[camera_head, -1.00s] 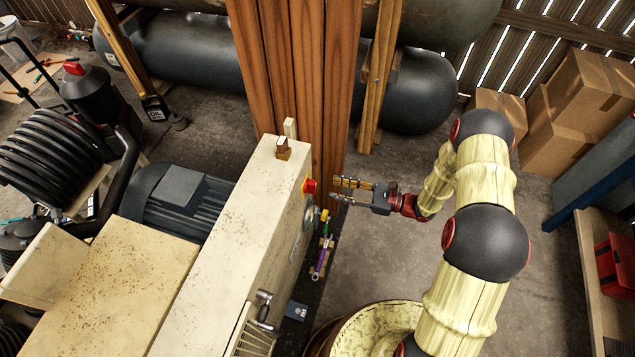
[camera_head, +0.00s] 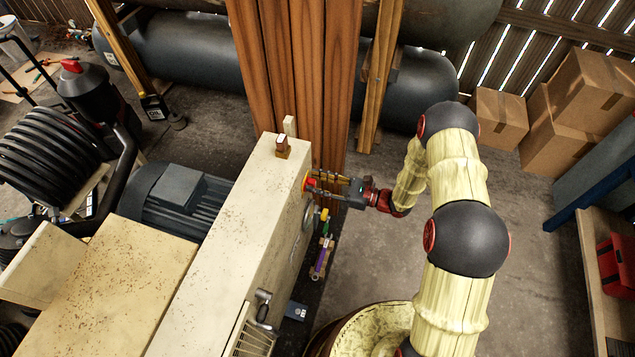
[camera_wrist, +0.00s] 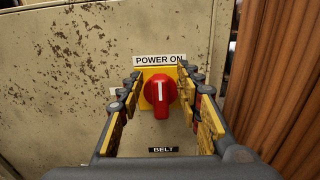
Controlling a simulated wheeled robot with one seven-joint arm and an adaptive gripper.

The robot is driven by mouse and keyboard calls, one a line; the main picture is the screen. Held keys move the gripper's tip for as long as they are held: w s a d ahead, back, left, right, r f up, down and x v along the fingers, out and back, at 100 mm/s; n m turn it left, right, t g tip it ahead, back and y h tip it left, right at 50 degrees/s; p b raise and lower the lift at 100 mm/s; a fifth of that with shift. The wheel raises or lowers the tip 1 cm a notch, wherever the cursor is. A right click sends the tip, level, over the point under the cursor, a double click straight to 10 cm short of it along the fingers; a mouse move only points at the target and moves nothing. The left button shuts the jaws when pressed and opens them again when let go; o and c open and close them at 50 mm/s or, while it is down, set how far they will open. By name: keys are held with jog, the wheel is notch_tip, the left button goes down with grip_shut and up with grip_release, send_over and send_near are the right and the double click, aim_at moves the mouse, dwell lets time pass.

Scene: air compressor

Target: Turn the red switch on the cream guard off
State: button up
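The cream guard (camera_head: 232,232) stands left of my arm in the head view, and its speckled face (camera_wrist: 60,75) fills the left of the wrist view. The red switch (camera_wrist: 160,91) sits on a yellow plate (camera_wrist: 147,75) under a "POWER ON" label; its white line points upright. The switch also shows on the guard's side in the head view (camera_head: 309,185). My gripper (camera_wrist: 160,88) is open, with one finger on each side of the switch. I cannot tell whether the fingers touch it. In the head view my gripper (camera_head: 325,189) is up against the guard's side.
A "BELT" label (camera_wrist: 163,150) lies below the switch. Brown wooden planks (camera_wrist: 272,75) stand close on the right. In the head view a round gauge-like part (camera_head: 309,217) and hanging tools (camera_head: 323,250) are just below my gripper. A barrel (camera_head: 365,330) stands in front.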

jog(key=shift+c, duration=1)
grip_shut()
jog(key=shift+n, duration=0.4)
jog(key=n, duration=0.1)
jog(key=n+b, duration=0.1)
jog(key=shift+s+a+f+n, duration=0.15)
jog(key=shift+s+n, duration=0.25)
jog(key=n+b, duration=0.1)
jog(key=n, duration=0.2)
jog(key=s+f+n+b, duration=0.1)
jog(key=n+b, duration=0.1)
jog(key=n, duration=0.1)
jog(key=n+b, duration=0.2)
jog(key=n, duration=0.1)
jog(key=shift+s+a+f, duration=0.25)
jog(key=shift+s+f, duration=0.05)
jog(key=n+b, duration=0.2)
jog(key=f+n+b, duration=0.1)
jog(key=n+b, duration=0.1)
jog(key=n, duration=0.1)
jog(key=shift+s+a, duration=0.1)
jog(key=shift+s, duration=0.05)
jog(key=shift+n, duration=0.3)
